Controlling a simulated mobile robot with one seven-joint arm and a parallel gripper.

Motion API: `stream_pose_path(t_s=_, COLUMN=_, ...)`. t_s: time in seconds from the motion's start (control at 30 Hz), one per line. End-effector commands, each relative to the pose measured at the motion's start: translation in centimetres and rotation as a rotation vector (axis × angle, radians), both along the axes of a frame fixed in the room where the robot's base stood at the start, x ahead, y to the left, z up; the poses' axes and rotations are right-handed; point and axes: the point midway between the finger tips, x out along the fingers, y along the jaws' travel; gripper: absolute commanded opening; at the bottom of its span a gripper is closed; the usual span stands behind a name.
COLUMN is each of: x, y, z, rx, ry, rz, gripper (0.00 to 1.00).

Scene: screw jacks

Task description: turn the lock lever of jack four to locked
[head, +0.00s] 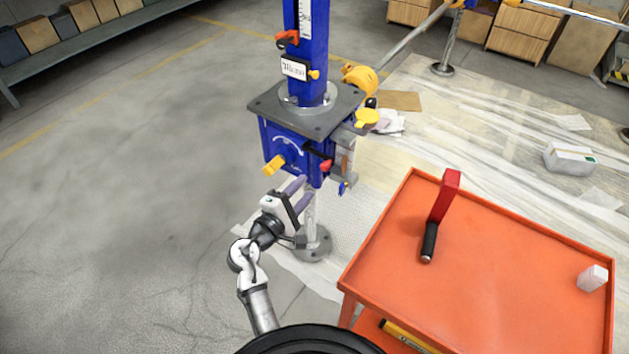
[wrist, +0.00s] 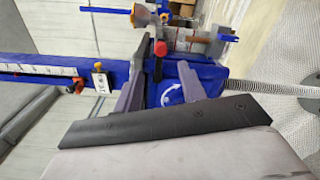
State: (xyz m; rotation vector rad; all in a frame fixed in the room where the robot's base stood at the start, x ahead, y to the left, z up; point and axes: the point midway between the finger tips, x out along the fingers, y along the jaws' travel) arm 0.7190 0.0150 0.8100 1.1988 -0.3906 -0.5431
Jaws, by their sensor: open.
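The blue jack (head: 285,146) stands in front of me, with a dark plate on top of its gearbox and a column above. A white label (head: 295,67) on the column is too small to read surely. A lever with a black stem and red tip (head: 326,166) sits on the gearbox's right side; it also shows in the wrist view (wrist: 160,48). A white curved arrow (head: 288,143) marks the front face. My gripper (head: 299,189) is open and empty, just below and in front of the gearbox. In the wrist view, the red-tipped lever appears between its fingers (wrist: 160,68); contact cannot be told.
A yellow handle (head: 273,165) juts from the gearbox front, left of my gripper. An orange-red knob (head: 287,38) is on the column. An orange cart (head: 500,270) carrying a red-and-black tool (head: 438,217) stands close at right. Open floor (head: 130,220) lies at left.

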Motion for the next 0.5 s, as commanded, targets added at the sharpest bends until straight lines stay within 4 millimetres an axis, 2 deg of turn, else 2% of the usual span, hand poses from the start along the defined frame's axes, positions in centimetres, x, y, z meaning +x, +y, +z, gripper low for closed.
stream_pose_path(t_s=0.1, x=-1.6, y=1.2, z=-0.2, rx=0.000, ry=-0.001, rz=0.001, gripper=0.41)
stream_pose_path(t_s=0.2, x=-2.4, y=1.7, z=-0.1, rx=-0.001, ry=0.001, rz=0.000, gripper=0.41)
stream_pose_path(t_s=0.5, x=-2.9, y=2.1, z=0.1, rx=-0.001, ry=0.001, rz=0.000, gripper=0.41)
